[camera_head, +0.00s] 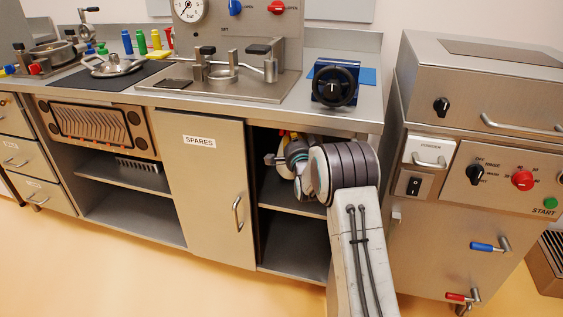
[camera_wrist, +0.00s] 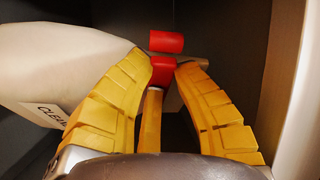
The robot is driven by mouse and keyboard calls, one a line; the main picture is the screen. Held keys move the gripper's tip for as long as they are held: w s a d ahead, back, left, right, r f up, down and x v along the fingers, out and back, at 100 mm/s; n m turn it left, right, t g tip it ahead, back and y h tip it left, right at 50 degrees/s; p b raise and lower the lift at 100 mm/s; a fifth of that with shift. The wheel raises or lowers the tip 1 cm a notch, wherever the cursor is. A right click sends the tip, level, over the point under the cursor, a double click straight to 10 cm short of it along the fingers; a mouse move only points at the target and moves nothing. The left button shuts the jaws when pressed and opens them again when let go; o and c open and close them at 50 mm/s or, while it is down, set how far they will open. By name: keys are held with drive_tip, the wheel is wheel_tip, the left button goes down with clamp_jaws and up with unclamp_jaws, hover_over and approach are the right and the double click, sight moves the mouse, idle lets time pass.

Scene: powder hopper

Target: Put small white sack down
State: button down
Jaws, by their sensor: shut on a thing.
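A white sack (camera_wrist: 75,65) with a label partly reading "CLEA" lies across the left of the wrist view. It narrows toward the yellow fingertips of my gripper (camera_wrist: 163,68). My gripper is shut on the sack's narrow end, with a red piece (camera_wrist: 163,72) between the fingertips. A second red piece (camera_wrist: 166,41) shows just beyond them. In the head view my gripper (camera_head: 284,140) is inside the open right compartment of the bench, above its shelf (camera_head: 290,199). My arm hides most of it, and I cannot make out the sack there.
The closed door marked SPARES (camera_head: 205,190) borders the compartment on the left. A steel machine (camera_head: 450,230) with knobs stands to the right of my arm. Dark walls surround my gripper, with a pale upright edge (camera_wrist: 300,110) close on the right. The lower shelf space looks empty.

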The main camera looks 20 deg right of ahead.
sight(282, 169)
drive_tip(key=shift+f+b, duration=2.55)
drive_tip(key=shift+b, duration=0.15)
drive_tip(key=shift+f, duration=0.1)
drive_tip(key=shift+f+b, duration=0.9)
drive_tip(key=shift+b, duration=0.3)
drive_tip(key=shift+f+b, duration=0.3)
drive_tip(key=shift+f, duration=0.95)
drive_tip(key=c, duration=1.4)
unclamp_jaws()
drive_tip(key=shift+s+f, duration=0.1)
drive_tip(key=shift+f, duration=0.1)
drive_tip(key=o, duration=0.3)
drive_tip(key=shift+r, duration=0.1)
